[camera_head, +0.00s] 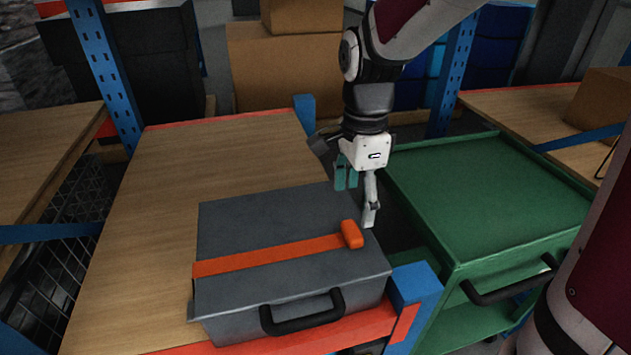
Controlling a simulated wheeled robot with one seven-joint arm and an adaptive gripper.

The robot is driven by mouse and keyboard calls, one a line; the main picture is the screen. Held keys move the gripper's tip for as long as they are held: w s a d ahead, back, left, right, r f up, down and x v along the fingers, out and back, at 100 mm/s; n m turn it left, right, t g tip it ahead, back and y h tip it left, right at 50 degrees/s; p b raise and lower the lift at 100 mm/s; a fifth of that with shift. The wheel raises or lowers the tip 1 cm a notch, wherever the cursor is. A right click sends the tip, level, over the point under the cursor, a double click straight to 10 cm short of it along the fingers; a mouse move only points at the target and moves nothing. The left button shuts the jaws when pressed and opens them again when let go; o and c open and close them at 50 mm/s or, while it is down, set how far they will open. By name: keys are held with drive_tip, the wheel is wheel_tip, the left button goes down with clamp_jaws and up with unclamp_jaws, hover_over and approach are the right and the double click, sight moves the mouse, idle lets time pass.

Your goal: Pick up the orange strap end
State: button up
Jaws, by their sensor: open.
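An orange strap (270,254) lies across the lid of a grey case (262,217). Its thick orange strap end (352,234) sits at the right side of the lid, near the case's right edge. My gripper (357,203) hangs pointing down just above and behind the strap end, over the case's back right part. Its fingers are apart with nothing between them. The near finger's tip looks close to the strap end, but I cannot tell the exact gap. The case has a black handle (302,315) on its front.
The case stands on a wooden shelf (135,240) with a red front beam (280,338) and a blue post (415,285). A green cabinet (490,200) with a black handle stands close on the right. Cardboard boxes (285,65) are behind. The shelf left of the case is clear.

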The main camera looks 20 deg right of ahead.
sight(352, 229)
wheel_tip(352, 229, down, 8)
drive_tip(key=shift+r+b, duration=0.25)
drive_tip(key=shift+b, duration=0.15)
drive_tip(key=c, duration=1.1)
